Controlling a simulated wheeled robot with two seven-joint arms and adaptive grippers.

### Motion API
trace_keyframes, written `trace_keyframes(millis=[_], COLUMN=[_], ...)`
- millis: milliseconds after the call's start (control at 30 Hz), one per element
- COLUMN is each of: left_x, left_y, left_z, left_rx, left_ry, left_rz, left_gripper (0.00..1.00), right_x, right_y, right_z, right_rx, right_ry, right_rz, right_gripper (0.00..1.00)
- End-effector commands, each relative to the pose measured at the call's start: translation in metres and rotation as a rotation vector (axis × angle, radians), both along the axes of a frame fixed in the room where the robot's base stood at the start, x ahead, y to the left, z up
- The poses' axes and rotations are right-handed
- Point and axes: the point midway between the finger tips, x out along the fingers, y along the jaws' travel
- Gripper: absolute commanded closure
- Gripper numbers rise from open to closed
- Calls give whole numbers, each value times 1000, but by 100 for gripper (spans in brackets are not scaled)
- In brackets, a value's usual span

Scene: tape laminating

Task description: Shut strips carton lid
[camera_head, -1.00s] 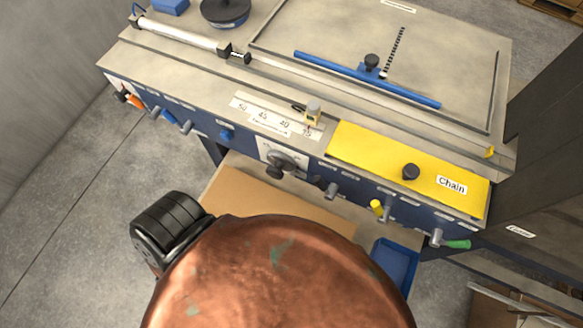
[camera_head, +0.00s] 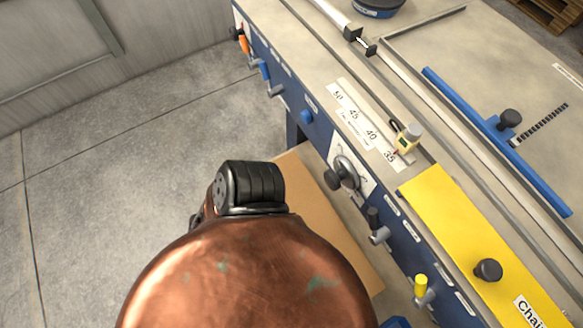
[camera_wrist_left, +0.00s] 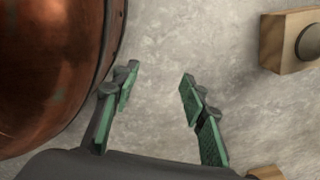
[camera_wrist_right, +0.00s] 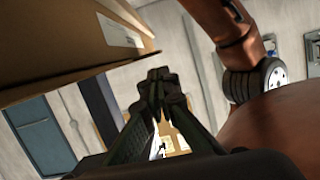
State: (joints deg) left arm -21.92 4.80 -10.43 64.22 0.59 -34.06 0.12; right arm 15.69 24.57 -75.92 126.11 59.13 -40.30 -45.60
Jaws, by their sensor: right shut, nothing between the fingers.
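In the right wrist view, a brown cardboard surface with a white label, perhaps the strips carton (camera_wrist_right: 122,32), fills the upper left. I cannot tell its lid or how far open it stands. My right gripper (camera_wrist_right: 166,76) is shut and empty, its fingertips together just below and right of that cardboard, seemingly apart from it. My left gripper (camera_wrist_left: 157,82) is open in the left wrist view, with green-padded fingers apart and nothing between them, over a grey, stone-like surface. Neither gripper shows in the head view, nor does a carton I can make out there.
The machine bench (camera_head: 352,107) with knobs and levers runs diagonally at the right. Its yellow chain cover (camera_head: 452,232) is at the lower right. A brown board (camera_head: 318,205) lies below. Floor at the left is clear. A wooden block (camera_wrist_left: 284,42) sits at the left wrist view's right.

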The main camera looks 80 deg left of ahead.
Motion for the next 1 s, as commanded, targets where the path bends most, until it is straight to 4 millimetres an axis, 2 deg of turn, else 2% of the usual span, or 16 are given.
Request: trace_keyframes(millis=[100, 333, 1000], left_x=[13, 28, 32], left_y=[-1, -2, -1], left_z=[5, 16, 19], left_rx=[-1, -1, -1], left_ry=[-1, -2, -2], left_rz=[7, 14, 15], left_gripper=[60, 60, 60], right_x=[-1, -2, 0], right_y=[-1, -1, -6], right_z=[-10, -17, -21], right_rx=[13, 29, 25], right_ry=[-29, -67, -79], right_rz=[2, 1, 1], right_gripper=[100, 100, 100])
